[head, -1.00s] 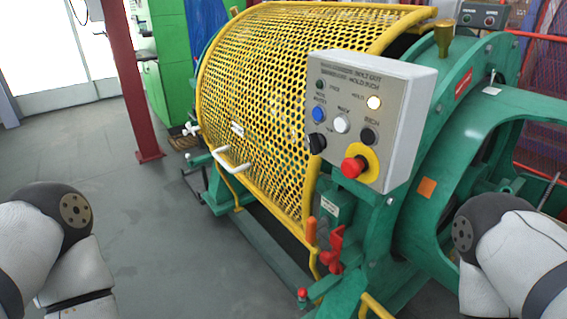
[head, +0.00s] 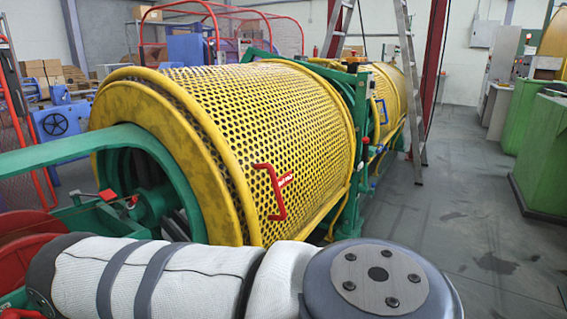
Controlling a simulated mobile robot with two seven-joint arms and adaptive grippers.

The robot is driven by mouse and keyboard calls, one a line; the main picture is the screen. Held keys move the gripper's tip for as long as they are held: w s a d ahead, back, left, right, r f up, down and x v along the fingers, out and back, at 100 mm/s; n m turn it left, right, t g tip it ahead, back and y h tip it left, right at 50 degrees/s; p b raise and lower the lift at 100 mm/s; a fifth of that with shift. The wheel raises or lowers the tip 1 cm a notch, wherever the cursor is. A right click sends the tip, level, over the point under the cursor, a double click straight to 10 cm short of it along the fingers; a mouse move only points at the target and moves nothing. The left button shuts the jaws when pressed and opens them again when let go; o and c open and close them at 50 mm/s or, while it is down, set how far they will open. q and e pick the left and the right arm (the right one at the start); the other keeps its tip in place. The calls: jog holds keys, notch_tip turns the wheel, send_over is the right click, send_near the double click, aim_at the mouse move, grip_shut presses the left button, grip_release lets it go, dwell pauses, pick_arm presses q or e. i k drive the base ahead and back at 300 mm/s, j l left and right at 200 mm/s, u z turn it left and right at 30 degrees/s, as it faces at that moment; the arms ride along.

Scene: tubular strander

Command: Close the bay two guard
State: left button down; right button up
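A large curved yellow perforated guard (head: 285,115) covers the top and near side of the closest section of the machine. It has a red handle (head: 270,192) low on its near face, with a small red label beside it that I cannot read. A second yellow perforated guard (head: 388,88) sits farther along the machine, with a blue handle (head: 381,110). I cannot tell which of the two is bay two's guard. One of my arms crosses the bottom of the view, in front of the near guard's lower edge. Neither gripper is in view.
A green frame (head: 354,140) stands between the guards. Green cabinets (head: 540,150) are at the right. The grey floor (head: 440,210) between machine and cabinets is clear. A green end frame (head: 75,160) is at the left.

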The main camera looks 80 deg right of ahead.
aim_at(219, 141)
jog(key=z, duration=2.75)
